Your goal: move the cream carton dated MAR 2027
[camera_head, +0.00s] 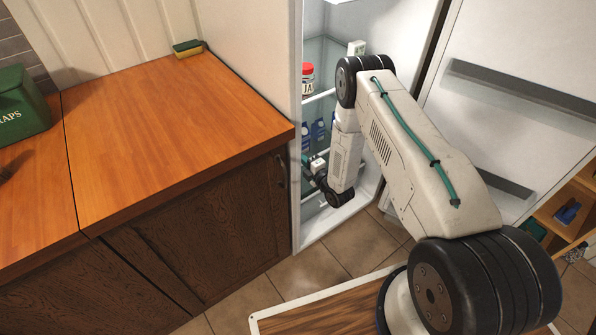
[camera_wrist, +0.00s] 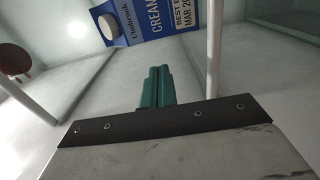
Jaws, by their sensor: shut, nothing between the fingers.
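In the wrist view a blue and white cream carton (camera_wrist: 150,22) shows at the top, its label reading "CREAM" and "BEST B... MAR 20...", cut off by the frame. It has a round pale cap. My gripper (camera_wrist: 156,72) shows its two green fingers shut together, with nothing between them, just below the carton in the picture and apart from it.
A white bar (camera_wrist: 214,60) stands close right of my fingers in the wrist view. A jar with a red lid (camera_head: 307,78) is on an upper shelf. The fridge door (camera_head: 520,80) is open on the right. The wooden counter (camera_head: 170,130) at left is mostly clear.

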